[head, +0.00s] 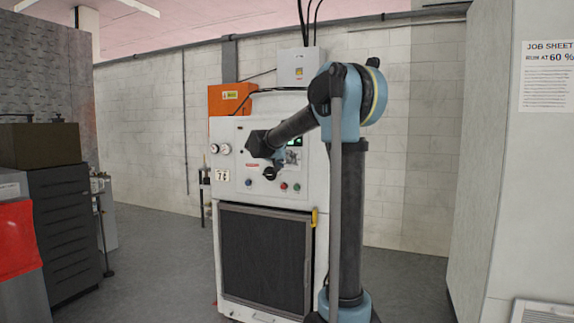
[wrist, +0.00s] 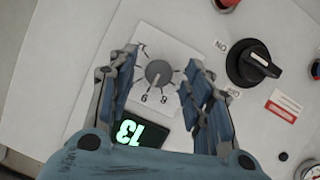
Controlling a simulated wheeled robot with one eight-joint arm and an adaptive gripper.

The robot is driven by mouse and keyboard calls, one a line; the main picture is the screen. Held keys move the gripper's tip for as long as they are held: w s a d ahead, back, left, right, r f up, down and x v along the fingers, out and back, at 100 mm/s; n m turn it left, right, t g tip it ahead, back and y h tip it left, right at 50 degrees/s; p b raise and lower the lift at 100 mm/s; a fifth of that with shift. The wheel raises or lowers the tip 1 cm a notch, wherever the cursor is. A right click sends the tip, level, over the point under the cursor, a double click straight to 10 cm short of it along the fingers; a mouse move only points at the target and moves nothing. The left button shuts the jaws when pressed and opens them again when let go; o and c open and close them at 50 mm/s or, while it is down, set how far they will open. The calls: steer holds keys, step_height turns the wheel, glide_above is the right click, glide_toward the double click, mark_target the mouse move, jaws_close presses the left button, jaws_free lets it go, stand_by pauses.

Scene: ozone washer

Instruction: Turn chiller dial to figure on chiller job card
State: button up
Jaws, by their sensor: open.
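The chiller (head: 265,200) is a white cabinet with a control panel, in the middle of the head view. The job sheet (head: 547,75) on the pale surface at right reads "RUN AT 60 %". The grey round dial (wrist: 158,73) sits on a white numbered plate (wrist: 150,45) in the wrist view. Its pointer direction is unclear. A green-lit display (wrist: 136,131) beside it appears rotated and seems to read 13. My gripper (wrist: 163,80) is open, with one finger on each side of the dial; contact is not clear. In the head view my gripper (head: 278,158) is at the panel.
A large black rotary switch (wrist: 253,65) is close to the right finger. A red button (wrist: 228,4) is above it. An orange box (head: 231,98) is behind the chiller. Grey drawers (head: 65,215) stand at left. Floor between is clear.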

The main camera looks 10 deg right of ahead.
steer(key=shift+w+d+f, duration=0.1)
steer(key=shift+w+d, duration=0.1)
steer(key=shift+w, duration=0.05)
steer(key=shift+c, duration=0.6)
steer(key=c, duration=0.9)
steer(key=shift+c, duration=0.2)
steer(key=shift+a, duration=0.1)
steer(key=shift+w+a+f+n+h, duration=0.15)
steer(key=shift+n+h, duration=0.9)
steer(key=shift+n, duration=0.95)
steer(key=shift+s+f+n+h, duration=0.1)
steer(key=shift+n+h, duration=1)
steer(key=shift+n, duration=0.9)
steer(key=shift+w+a+f+n+h, duration=0.15)
steer(key=shift+n+h, duration=0.9)
steer(key=shift+n, duration=0.95)
steer(key=shift+s+d, duration=0.1)
steer(key=shift+s, duration=0.05)
